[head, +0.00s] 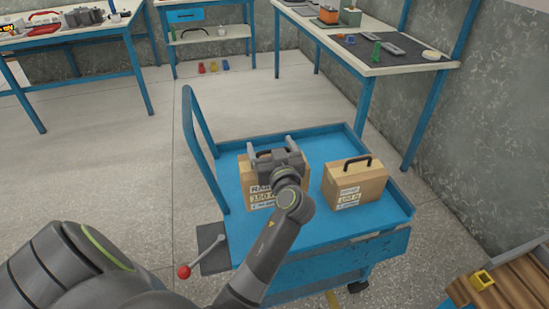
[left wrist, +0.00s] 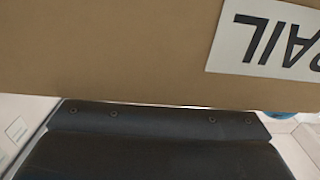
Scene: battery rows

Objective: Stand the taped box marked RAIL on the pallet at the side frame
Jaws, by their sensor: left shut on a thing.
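The cardboard box marked RAIL (head: 247,192) is at the left part of the blue cart. A white label on its near side shows "RA…" and "350". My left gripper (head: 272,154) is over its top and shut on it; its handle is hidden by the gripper. I cannot tell whether the box rests on the cart deck or is just above it. In the left wrist view the box (left wrist: 110,50) fills the upper part, its RAIL label upside down. A wooden slatted pallet (head: 515,287) shows partly at the lower right. My right gripper is not in view.
A second box (head: 370,188) with a black handle stands to the right on the blue cart (head: 330,235). The cart has a raised rim and a push bar (head: 197,130). Workbenches (head: 375,60) line the back; open floor lies left.

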